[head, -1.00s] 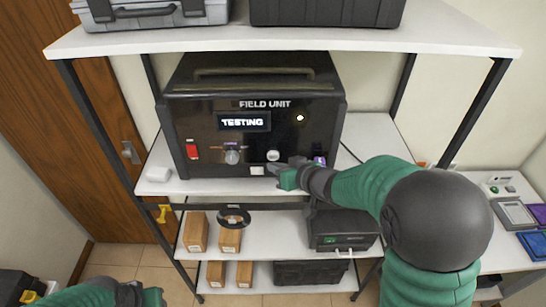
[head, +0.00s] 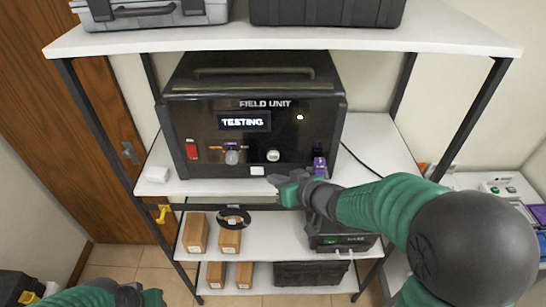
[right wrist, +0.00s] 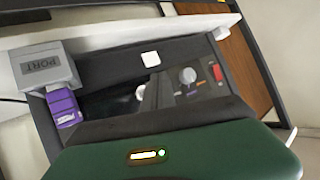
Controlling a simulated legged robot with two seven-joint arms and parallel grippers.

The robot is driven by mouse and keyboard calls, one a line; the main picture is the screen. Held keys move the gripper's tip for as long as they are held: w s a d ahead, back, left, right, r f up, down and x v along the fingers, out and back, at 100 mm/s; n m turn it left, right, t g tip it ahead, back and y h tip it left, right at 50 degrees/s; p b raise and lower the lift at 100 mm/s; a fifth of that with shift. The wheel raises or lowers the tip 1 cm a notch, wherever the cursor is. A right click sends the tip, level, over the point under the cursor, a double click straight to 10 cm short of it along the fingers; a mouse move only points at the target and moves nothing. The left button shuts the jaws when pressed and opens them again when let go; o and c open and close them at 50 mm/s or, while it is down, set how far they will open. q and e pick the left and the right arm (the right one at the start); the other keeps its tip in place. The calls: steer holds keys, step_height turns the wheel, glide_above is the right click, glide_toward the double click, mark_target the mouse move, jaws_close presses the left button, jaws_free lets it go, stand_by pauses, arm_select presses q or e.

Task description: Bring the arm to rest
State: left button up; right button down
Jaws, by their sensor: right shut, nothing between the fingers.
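My right arm comes in from the right in the head view. My right gripper (head: 273,180) is shut and empty, just below and in front of the lower front edge of the black field unit (head: 200,130). The unit's screen (head: 243,122) reads "TESTING". A purple connector (head: 319,165) sits at the unit's lower right; it also shows in the right wrist view (right wrist: 63,106) beside a grey block marked "PORT" (right wrist: 45,66). The right fingertips are not clear in the wrist view. My left gripper (head: 150,297) is at the lower left; its jaws are unclear.
The shelf rack (head: 290,36) has a white top shelf with cases. The middle shelf (head: 385,150) holds the unit. Lower shelves carry cardboard boxes (head: 196,232), a black coil (head: 233,217) and a dark device (head: 340,236). A side table with trays stands at right.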

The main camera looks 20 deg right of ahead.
steer(key=s+d+f+m+g+h+b, duration=0.1)
steer(key=s+d+f+h+b, duration=0.15)
steer(key=f+b, duration=0.4)
steer(key=s+d+f+g+h+b, duration=0.1)
steer(key=s+d+f+h+b, duration=0.2)
steer(key=f, duration=0.6)
steer(key=s+a+f+g+b, duration=0.2)
steer(key=s+f+g+b, duration=0.4)
steer(key=s+f, duration=0.7)
steer(key=shift+s+a+f+m+g+y+b, duration=0.3)
steer(key=shift+s+g+y+b, duration=0.15)
steer(key=shift+s+b, duration=0.55)
